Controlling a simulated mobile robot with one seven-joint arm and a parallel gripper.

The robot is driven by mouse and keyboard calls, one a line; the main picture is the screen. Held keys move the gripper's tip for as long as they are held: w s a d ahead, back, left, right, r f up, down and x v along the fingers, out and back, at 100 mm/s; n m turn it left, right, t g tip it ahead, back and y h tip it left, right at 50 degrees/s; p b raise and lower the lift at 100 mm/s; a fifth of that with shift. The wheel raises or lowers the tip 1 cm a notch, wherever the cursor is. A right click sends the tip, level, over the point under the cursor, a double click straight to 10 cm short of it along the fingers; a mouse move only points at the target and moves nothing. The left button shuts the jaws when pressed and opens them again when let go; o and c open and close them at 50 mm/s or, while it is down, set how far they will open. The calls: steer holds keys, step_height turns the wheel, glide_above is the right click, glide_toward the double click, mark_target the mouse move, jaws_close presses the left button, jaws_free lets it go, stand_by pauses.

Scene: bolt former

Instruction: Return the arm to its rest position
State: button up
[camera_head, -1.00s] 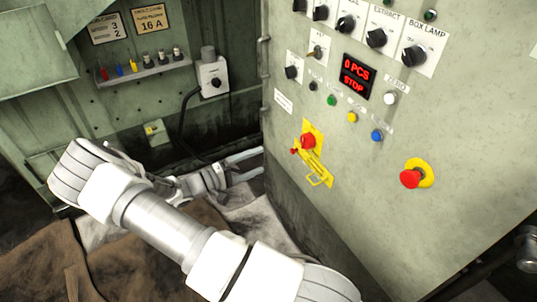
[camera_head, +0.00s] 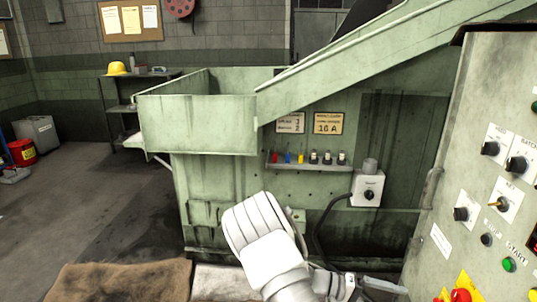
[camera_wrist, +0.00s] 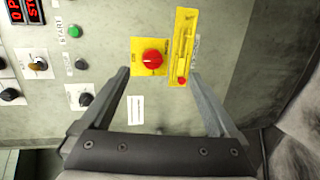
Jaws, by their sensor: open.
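My arm (camera_head: 270,245) is white, bent, and rises from the bottom of the head view in front of the green machine. My gripper (camera_wrist: 158,74) is open in the wrist view, its two grey fingers spread apart with nothing between them. Beyond the fingers is the green control panel (camera_wrist: 110,45) with a red knob (camera_wrist: 152,57) on a yellow plate and a yellow hasp (camera_wrist: 183,45) beside it. I cannot tell the exact gap to the panel. In the head view only part of the gripper shows at the lower right.
The control panel (camera_head: 450,185) stands close on the right. The machine's green body (camera_head: 225,185) is behind the arm, with a shelf (camera_head: 305,166) of coloured items and a grey switch box (camera_head: 368,189). A brown mat (camera_head: 120,282) lies at the lower left. Open floor (camera_head: 85,210) is at left.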

steer(key=s+a+r+n+t+y, duration=0.1)
steer(key=s+a+r+t+y, duration=0.2)
steer(key=s+a+r+y, duration=0.4)
steer(key=s+a+r+n+t+y, duration=0.1)
steer(key=s+a+r+t+y, duration=0.3)
steer(key=r, duration=0.6)
steer(key=s+a+r+n+t+y, duration=0.1)
steer(key=s+a+r+t+y, duration=0.1)
steer(key=s+a+r+y, duration=0.45)
step_height(320, 180, up, 21)
steer(key=h+p, duration=0.2)
steer(key=p, duration=1.8)
steer(key=shift+d+r, duration=0.15)
steer(key=shift+d, duration=0.05)
steer(key=shift+s, duration=0.1)
